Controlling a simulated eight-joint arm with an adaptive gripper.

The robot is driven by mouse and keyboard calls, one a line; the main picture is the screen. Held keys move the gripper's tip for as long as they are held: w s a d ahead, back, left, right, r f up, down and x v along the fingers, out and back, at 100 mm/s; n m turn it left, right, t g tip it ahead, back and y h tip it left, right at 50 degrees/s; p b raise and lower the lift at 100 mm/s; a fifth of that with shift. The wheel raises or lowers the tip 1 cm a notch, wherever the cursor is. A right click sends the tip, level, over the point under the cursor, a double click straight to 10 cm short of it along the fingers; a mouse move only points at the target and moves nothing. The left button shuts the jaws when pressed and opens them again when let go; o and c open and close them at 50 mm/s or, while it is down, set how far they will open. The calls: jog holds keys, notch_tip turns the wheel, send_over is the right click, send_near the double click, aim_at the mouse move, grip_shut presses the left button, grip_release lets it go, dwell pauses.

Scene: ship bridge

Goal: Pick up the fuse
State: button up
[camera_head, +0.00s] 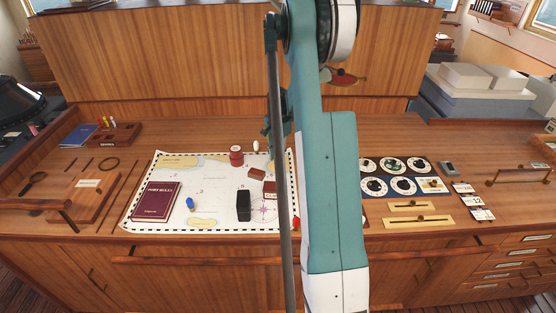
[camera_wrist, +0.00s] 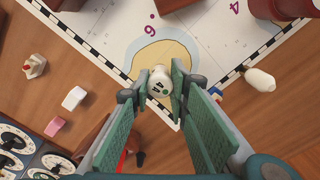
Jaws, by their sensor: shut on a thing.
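In the wrist view the fuse (camera_wrist: 160,80), a small white rounded piece with dark marks and a green spot on its end, sits between the tips of my gripper (camera_wrist: 162,92). Both green-padded fingers are closed on it, over the chart's corner. The height of the fuse above the surface is hard to tell. In the head view my gripper (camera_head: 269,127) shows only in part at the left of my arm, and the fuse is hidden there.
A second white piece (camera_wrist: 260,82) lies on the wood to the right in the wrist view. The chart (camera_head: 170,222) carries a dark red book (camera_head: 156,201), a black block (camera_head: 244,206) and a red round tin (camera_head: 236,155). Dials (camera_head: 392,165) are at the right.

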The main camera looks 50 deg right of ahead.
jog(key=shift+r, duration=3.7)
jog(key=shift+a, duration=0.1)
